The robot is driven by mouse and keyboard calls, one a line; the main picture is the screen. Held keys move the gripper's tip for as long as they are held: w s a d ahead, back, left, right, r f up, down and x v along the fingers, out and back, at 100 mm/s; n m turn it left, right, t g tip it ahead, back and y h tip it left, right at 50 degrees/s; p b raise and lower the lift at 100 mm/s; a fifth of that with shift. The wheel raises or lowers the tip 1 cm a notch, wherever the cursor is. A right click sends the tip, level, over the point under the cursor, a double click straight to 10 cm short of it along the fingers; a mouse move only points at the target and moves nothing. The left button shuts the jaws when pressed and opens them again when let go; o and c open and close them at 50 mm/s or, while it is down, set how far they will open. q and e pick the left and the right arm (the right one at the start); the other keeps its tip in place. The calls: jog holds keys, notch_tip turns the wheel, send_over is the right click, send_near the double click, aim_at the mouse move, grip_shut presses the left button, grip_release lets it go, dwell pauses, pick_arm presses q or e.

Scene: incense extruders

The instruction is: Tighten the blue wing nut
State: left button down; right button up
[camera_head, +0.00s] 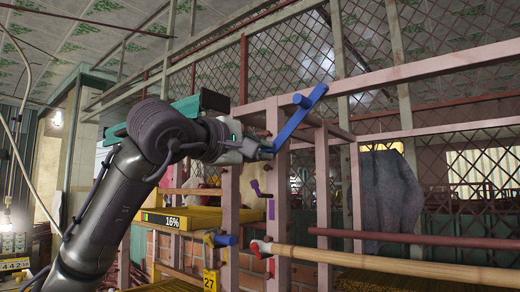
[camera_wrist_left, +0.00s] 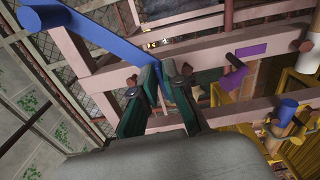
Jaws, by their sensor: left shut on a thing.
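The blue wing nut (camera_head: 303,114) appears as a long, slanted blue bar with a round stub, at the top of a pink wooden post in the head view. In the left wrist view, its blue bar (camera_wrist_left: 105,47) runs from the upper left down to my fingers. My left gripper (camera_head: 265,150) is shut on the lower end of this bar. In the left wrist view, my gripper (camera_wrist_left: 166,80) has its dark green fingers on either side of the bar. The bar's threaded joint is not clearly visible. My right gripper is in neither view.
Below stand a purple lever (camera_head: 258,188) and another blue handle (camera_head: 225,240) on the frame. A pink horizontal beam (camera_head: 430,68) and a long wooden pole (camera_head: 385,262) extend right. Yellow trays (camera_head: 190,217) lie behind my left arm. A grey cloth (camera_head: 388,190) hangs at right.

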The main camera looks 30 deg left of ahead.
pick_arm(q)
jog(key=c, duration=1.2)
grip_release()
jog(key=shift+c, duration=0.2)
jog(key=s+a, duration=0.1)
jog(key=s, duration=1.1)
jog(key=shift+w+f, duration=0.1)
